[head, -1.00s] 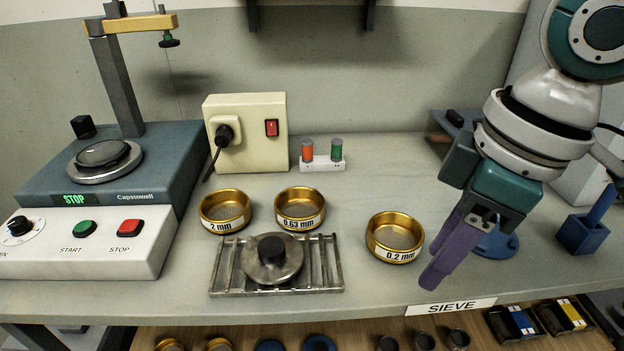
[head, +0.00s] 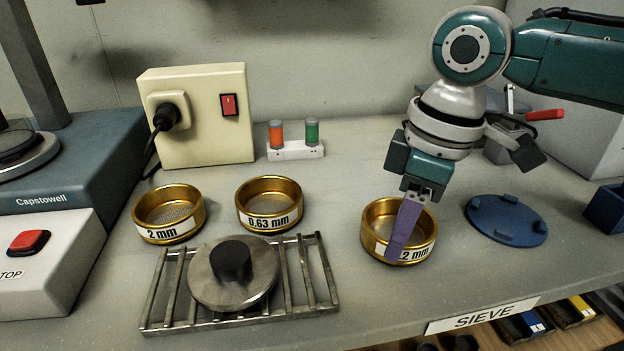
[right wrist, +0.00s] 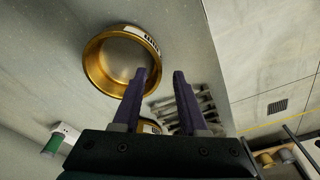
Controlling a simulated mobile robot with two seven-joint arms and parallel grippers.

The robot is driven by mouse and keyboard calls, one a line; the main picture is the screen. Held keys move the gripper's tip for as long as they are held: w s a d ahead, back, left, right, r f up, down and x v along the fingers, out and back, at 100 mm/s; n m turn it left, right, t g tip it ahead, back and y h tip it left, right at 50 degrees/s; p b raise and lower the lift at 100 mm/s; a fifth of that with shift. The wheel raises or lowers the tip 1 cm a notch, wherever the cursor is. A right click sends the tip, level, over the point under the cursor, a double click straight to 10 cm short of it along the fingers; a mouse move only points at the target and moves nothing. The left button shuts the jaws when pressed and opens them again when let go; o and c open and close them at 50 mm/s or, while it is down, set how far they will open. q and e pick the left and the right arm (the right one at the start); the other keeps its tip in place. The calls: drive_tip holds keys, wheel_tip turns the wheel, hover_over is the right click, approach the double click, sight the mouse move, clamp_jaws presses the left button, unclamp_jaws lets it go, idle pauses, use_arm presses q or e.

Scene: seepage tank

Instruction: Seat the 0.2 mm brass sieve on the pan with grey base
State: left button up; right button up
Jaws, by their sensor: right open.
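The 0.2 mm brass sieve (head: 376,238) stands upright on the bench at the right, its label partly covered by my purple fingers. It also shows in the right wrist view (right wrist: 95,66), mostly left of the fingers. My right gripper (head: 397,245) points down at this sieve, and in the right wrist view (right wrist: 159,74) its two fingers are apart with nothing held. The left finger overlaps the sieve's edge in that view; I cannot tell whether they touch. I cannot make out a pan with a grey base. My left gripper is out of view.
The 2 mm sieve (head: 168,215) and 0.63 mm sieve (head: 270,204) stand behind a metal rack (head: 318,275) bearing a round grey metal piece with a black knob (head: 232,260). A blue disc (head: 506,218) lies right of the gripper. The SIEVE label (head: 482,316) marks the front edge.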

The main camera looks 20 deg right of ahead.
wheel_tip(320, 180, down, 2)
drive_tip(key=shift+w+a+f, duration=0.1)
drive_tip(key=shift+w+f, duration=0.05)
clamp_jaws()
idle(1.4)
